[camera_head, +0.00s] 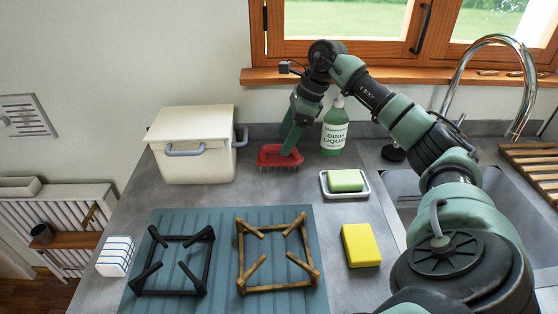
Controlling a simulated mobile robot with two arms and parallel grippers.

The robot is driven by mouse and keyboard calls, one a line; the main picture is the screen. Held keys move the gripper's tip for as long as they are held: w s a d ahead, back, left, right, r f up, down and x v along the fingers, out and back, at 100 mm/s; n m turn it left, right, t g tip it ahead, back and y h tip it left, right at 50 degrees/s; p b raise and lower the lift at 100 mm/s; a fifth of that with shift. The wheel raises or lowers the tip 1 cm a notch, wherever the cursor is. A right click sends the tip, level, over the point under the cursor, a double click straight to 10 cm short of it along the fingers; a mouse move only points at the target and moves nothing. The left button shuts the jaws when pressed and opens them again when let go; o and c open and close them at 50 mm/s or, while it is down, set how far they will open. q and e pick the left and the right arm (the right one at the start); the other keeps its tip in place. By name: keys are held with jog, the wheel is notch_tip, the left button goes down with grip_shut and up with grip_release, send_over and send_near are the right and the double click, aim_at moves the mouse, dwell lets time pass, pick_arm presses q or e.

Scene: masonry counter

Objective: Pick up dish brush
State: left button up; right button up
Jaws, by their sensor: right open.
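The red dish brush (270,154) lies on the grey counter near the back wall, bristles down, between the white box and the dish liquid bottle. My right gripper (291,145) reaches down over the brush from the right. Its jaws are open, and its fingers overlap the brush's back and right part in the picture. I cannot tell whether they touch it. The gripper hides part of the brush. My left gripper is not in view.
A white lidded box (190,160) stands left of the brush, and a green dish liquid bottle (335,138) stands close on its right. A soap dish (360,192) with green soap, a yellow sponge (361,245) and a blue mat (222,222) with two burner grates lie nearer.

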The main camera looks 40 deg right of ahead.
aim_at(275, 158)
jog(key=shift+w+f, duration=0.25)
jog(key=shift+f, duration=0.3)
jog(key=shift+w+a+f, duration=0.1)
jog(key=shift+w+f, duration=0.05)
jog(key=shift+f, duration=0.3)
jog(key=shift+w+a+f+p, duration=0.15)
jog(key=shift+a+f+p, duration=0.4)
jog(key=shift+f, duration=0.25)
jog(key=x, duration=0.2)
jog(key=p+x, duration=0.1)
jog(key=x, duration=0.1)
jog(key=shift+w+d+f, duration=0.1)
jog(key=shift+w+d, duration=0.1)
jog(key=c, duration=1.5)
jog(key=shift+r, duration=0.6)
notch_tip(275, 158, up, 19)
jog(key=shift+b, duration=0.45)
